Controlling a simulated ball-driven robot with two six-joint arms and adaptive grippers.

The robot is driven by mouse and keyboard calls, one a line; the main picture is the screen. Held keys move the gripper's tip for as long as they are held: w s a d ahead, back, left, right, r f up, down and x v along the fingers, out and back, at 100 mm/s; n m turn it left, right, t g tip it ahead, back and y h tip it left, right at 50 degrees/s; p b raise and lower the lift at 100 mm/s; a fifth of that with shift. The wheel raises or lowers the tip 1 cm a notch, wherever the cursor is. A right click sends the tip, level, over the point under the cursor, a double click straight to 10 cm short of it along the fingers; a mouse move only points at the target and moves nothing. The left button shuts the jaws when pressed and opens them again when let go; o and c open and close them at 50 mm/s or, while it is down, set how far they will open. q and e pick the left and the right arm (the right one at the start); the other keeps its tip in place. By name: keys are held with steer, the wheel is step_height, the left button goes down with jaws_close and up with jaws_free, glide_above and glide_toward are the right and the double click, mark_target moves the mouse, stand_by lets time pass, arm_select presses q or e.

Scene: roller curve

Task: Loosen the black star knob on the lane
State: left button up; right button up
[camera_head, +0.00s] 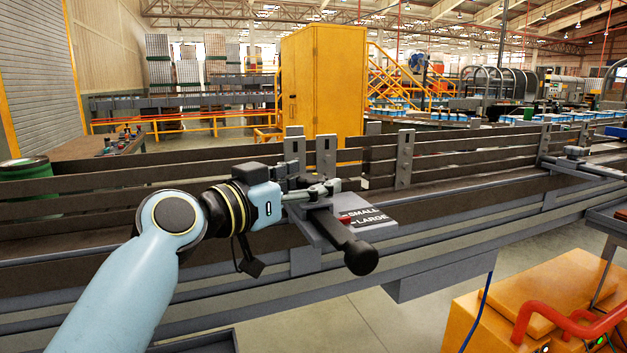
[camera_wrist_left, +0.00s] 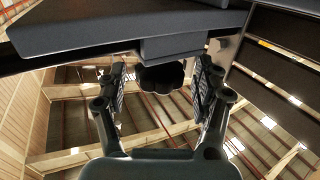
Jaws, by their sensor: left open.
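The black star knob (camera_wrist_left: 162,78) shows in the left wrist view as a dark, lobed disc below a grey block. It lies between the two fingers of my left gripper (camera_wrist_left: 162,72), which stand apart with a gap on each side of it. In the head view my left gripper (camera_head: 326,190) is at the lane's near rail, beside a grey bracket. I cannot pick out the star knob there; the gripper and bracket seem to hide it. My right gripper is in neither view.
A black-ended lever (camera_head: 350,245) juts toward me just below the gripper. A plate marked SMALL and LARGE (camera_head: 375,221), with a red pointer (camera_head: 346,220), is right of it. Grey uprights (camera_head: 404,158) stand along the lane rails (camera_head: 455,170). An orange machine (camera_head: 550,305) stands front right.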

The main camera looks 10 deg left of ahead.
arm_select(q)
steer(key=v, duration=1)
steer(key=shift+s, duration=0.3)
steer(key=shift+a, duration=0.1)
